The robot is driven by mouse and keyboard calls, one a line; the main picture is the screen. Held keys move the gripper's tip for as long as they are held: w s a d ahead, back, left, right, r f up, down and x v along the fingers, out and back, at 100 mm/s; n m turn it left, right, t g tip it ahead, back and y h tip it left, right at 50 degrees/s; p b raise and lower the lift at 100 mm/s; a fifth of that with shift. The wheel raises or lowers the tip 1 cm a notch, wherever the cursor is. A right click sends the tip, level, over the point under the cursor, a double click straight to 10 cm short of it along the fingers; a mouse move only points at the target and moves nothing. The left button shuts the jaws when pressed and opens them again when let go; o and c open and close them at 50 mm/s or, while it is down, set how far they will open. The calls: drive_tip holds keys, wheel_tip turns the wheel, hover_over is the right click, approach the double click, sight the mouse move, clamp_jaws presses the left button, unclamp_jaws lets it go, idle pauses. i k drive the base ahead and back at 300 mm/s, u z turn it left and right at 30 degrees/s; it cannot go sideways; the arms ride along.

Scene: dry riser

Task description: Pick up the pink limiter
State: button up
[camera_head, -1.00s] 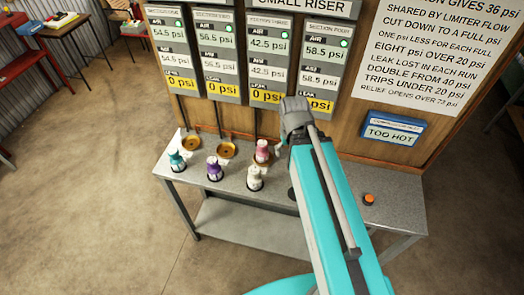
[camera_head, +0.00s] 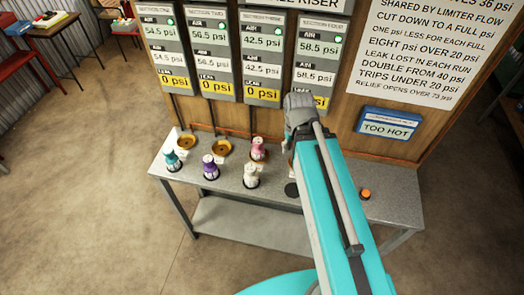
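The pink limiter (camera_head: 258,146) stands upright at the back of the grey bench, on or right by a brass-coloured round seat whose rim shows beneath it. A white limiter (camera_head: 251,176) stands just in front of it, a purple limiter (camera_head: 210,168) to the front left, and a teal limiter (camera_head: 173,160) at the bench's left end. My turquoise arm rises from the lower right, and its grey end (camera_head: 299,108) is to the right of and above the pink limiter in the picture. The gripper fingers are hidden behind the arm, so their opening does not show.
The grey bench (camera_head: 390,195) has an orange button (camera_head: 366,193) and a dark disc (camera_head: 291,190). Brass seats (camera_head: 221,148) line its back. A wooden board (camera_head: 345,120) with gauge panels and a blue "TOO HOT" box (camera_head: 388,125) stands behind.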

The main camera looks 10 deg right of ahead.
sight(258, 152)
drive_tip(key=z, duration=0.8)
drive_tip(key=k, duration=1.05)
drive_tip(key=u, duration=0.7)
drive_tip(key=i, duration=0.5)
drive_tip(key=u, duration=0.05)
